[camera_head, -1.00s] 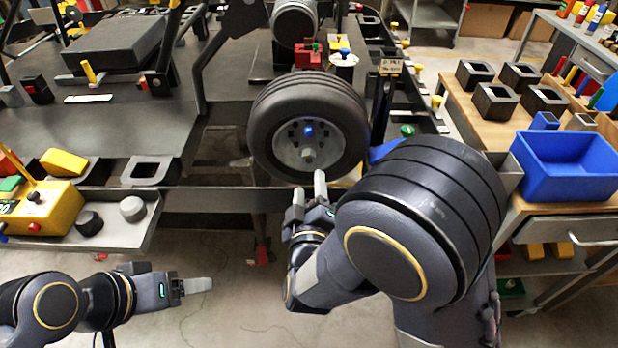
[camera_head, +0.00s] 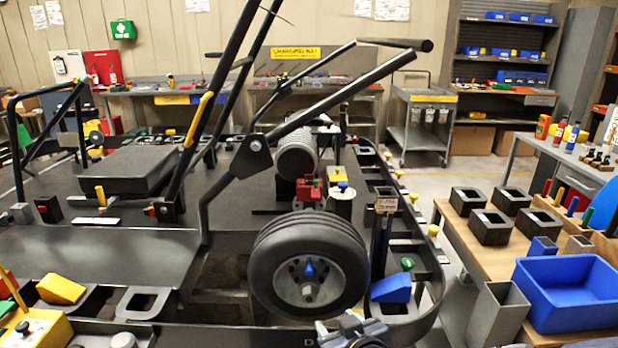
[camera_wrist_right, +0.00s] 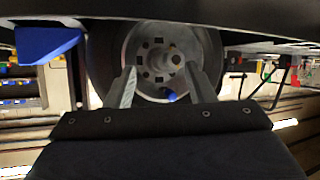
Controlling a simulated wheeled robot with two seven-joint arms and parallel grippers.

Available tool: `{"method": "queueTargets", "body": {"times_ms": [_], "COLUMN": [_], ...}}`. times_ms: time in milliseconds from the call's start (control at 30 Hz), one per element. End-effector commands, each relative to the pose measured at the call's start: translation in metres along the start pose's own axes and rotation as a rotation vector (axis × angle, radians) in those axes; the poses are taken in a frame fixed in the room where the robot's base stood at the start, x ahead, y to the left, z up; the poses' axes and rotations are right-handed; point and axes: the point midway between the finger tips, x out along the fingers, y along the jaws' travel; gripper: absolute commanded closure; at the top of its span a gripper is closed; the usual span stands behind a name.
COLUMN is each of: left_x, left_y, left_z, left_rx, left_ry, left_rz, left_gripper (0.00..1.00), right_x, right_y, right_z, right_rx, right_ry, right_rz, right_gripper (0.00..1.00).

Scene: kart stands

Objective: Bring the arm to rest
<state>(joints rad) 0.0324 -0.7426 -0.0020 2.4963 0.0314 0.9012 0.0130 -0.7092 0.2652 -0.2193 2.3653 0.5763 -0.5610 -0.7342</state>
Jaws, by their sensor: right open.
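My right gripper (camera_head: 350,328) shows only in part at the bottom edge of the head view, below the kart wheel (camera_head: 308,268). In the right wrist view its two fingers (camera_wrist_right: 160,88) are apart, with nothing between them. The wheel's grey hub (camera_wrist_right: 150,50), with a blue piece on it, shows beyond the fingers; I cannot tell whether they touch it. The wheel is upright on the side of the kart. My left gripper is out of the head view.
The dark kart stand (camera_head: 120,250) fills the left and middle. A blue wedge (camera_head: 391,288) sits right of the wheel. A wooden table (camera_head: 480,235) at the right holds several black square holders and a blue bin (camera_head: 570,290). Grey floor shows between stand and table.

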Motion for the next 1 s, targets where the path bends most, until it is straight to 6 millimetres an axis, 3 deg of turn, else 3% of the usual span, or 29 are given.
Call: {"method": "queueTargets", "body": {"times_ms": [33,100,233,400,500,700,1000], "left_x": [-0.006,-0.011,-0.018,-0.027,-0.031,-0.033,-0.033], "left_y": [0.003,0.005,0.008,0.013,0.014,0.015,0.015], "left_z": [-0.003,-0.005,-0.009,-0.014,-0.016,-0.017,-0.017], "left_rx": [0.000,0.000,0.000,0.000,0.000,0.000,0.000], "left_ry": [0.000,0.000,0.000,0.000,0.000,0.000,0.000], "left_rz": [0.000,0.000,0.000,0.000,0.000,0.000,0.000], "left_gripper": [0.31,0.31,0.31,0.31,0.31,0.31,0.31], "right_x": [-0.019,-0.044,-0.098,-0.172,-0.207,-0.241,-0.243], "right_y": [0.015,0.025,0.045,0.065,0.071,0.075,0.075], "right_z": [-0.010,-0.013,-0.006,0.023,0.044,0.070,0.071], "right_rx": [0.098,0.202,0.350,0.485,0.544,0.610,0.614], "right_ry": [-0.021,-0.067,-0.173,-0.350,-0.449,-0.562,-0.569], "right_rz": [-0.048,-0.120,-0.200,-0.181,-0.127,-0.045,-0.041], "right_gripper": [0.51,0.51,0.51,0.51,0.51,0.51,0.51]}}
